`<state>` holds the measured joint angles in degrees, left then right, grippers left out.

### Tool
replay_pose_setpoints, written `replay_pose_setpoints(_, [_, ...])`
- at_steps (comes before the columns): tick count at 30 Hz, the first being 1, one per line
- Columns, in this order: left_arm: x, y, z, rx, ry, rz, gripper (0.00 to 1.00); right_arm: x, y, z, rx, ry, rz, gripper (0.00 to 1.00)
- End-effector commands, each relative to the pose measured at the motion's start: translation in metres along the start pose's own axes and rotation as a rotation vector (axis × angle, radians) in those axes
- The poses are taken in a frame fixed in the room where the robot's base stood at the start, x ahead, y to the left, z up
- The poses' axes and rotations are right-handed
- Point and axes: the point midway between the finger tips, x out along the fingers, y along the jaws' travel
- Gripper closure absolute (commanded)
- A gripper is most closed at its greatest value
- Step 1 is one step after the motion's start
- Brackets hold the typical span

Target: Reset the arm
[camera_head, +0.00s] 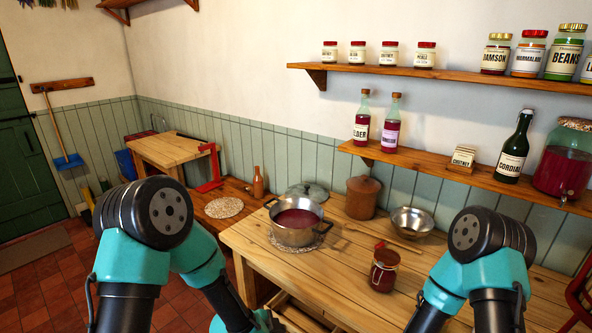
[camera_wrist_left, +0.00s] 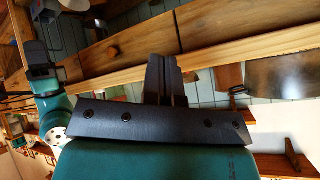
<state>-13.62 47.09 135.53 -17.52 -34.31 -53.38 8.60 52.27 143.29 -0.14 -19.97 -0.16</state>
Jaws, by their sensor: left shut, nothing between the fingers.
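My left arm comes in from the left in the head view and bends down toward the front of the pine table (camera_head: 362,271). Its gripper is not clear there. In the left wrist view my left gripper (camera_wrist_left: 166,72) is shut, with its dark fingers together and nothing held. Wooden boards lie behind it. My right arm enters at the lower right in the head view and runs out of the bottom edge; its gripper is not seen there.
An open drawer (camera_head: 296,316) shows at the front. Shelves (camera_head: 440,78) of jars hang behind.

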Motion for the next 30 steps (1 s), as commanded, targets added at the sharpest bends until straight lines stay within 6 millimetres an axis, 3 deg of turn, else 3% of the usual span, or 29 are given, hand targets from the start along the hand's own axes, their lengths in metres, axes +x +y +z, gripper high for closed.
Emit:
replay_pose_setpoints(1, [-0.005,0.008,0.029,-0.139,-0.052,0.015,1.0,0.0,0.0,0.0,0.0,0.0,0.0,0.57])
replay_pose_setpoints(6, [-0.027,0.044,0.111,-0.64,-0.224,0.043,1.0,0.0,0.0,0.0,0.0,0.0,0.0,0.57])
replay_pose_setpoints(9, [-0.044,0.071,0.151,-0.935,-0.328,0.044,1.0,0.0,0.0,0.0,0.0,0.0,0.0,0.57])
replay_pose_setpoints(13, [-0.065,0.106,0.191,-1.278,-0.451,0.028,1.0,0.0,0.0,0.0,0.0,0.0,0.0,0.57])
replay_pose_setpoints(19, [-0.083,0.136,0.214,-1.55,-0.551,0.003,1.0,0.0,0.0,0.0,0.0,0.0,0.0,0.57])
replay_pose_setpoints(30, [-0.084,0.137,0.215,-1.568,-0.557,0.0,1.0,0.0,0.0,0.0,0.0,0.0,0.0,0.57])
